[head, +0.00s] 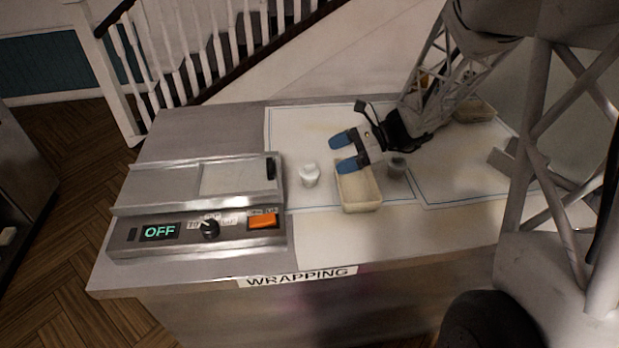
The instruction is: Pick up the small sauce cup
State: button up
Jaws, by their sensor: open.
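A small white cup (309,175) stands on the pale mat, just right of the wrapping machine; it looks like the small sauce cup. My gripper (344,153) is open, with two blue fingertips pointing left. It is to the right of and a little behind the cup in the picture, apart from it, with nothing between the fingers. A second small cup (397,166), greyish with dark contents, stands right of the tray, partly under my gripper. I cannot tell the exact height of my gripper above the counter.
A pale rectangular tray (362,205) lies beneath my gripper. The wrapping machine (200,215), its display reading OFF, fills the counter's left side. Another container (474,111) is at the back right. The mat behind the white cup is clear.

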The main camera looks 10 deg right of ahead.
aim_at(313, 165)
jog(key=shift+x, duration=0.8)
jog(key=shift+a, duration=0.1)
jog(key=shift+x, duration=2.5)
jog(key=c, duration=1)
jog(key=shift+c, duration=0.2)
